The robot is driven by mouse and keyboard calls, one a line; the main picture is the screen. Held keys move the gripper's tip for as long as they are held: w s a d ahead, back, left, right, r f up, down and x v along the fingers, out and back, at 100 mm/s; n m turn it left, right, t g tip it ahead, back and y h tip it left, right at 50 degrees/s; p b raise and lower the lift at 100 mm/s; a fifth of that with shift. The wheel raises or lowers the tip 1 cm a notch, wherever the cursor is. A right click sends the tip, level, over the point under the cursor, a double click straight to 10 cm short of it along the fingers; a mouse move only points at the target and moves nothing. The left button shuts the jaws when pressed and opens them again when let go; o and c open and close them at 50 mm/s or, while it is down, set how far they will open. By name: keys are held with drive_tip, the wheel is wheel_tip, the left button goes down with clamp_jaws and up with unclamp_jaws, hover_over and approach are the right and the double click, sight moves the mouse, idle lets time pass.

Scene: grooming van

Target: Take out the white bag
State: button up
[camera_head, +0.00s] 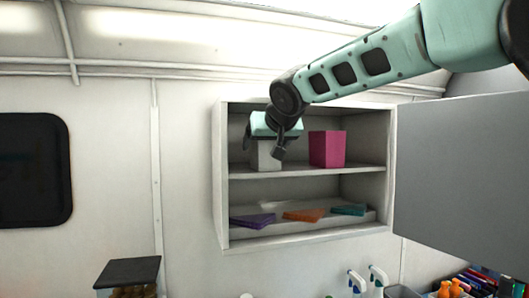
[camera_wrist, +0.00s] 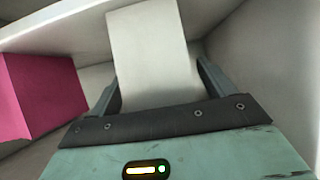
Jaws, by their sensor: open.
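The white bag (camera_head: 265,156) stands on the upper shelf of the open wall cabinet, toward its left side. In the wrist view the white bag (camera_wrist: 152,55) is a pale box shape between my fingers. My gripper (camera_head: 265,148) reaches into the cabinet from the front. Its fingers (camera_wrist: 158,80) are open, one on each side of the bag. I cannot tell whether either finger touches it. My gripper hides the bag's upper part in the head view.
A magenta box (camera_head: 327,149) stands right of the bag; it also shows at left in the wrist view (camera_wrist: 40,95). The cabinet (camera_head: 225,170) has a lower shelf with purple, orange and teal folded items. Its grey door (camera_head: 465,170) is swung open to the right.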

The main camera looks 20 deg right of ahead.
drive_tip(key=shift+w, duration=0.1)
drive_tip(key=c, duration=1.1)
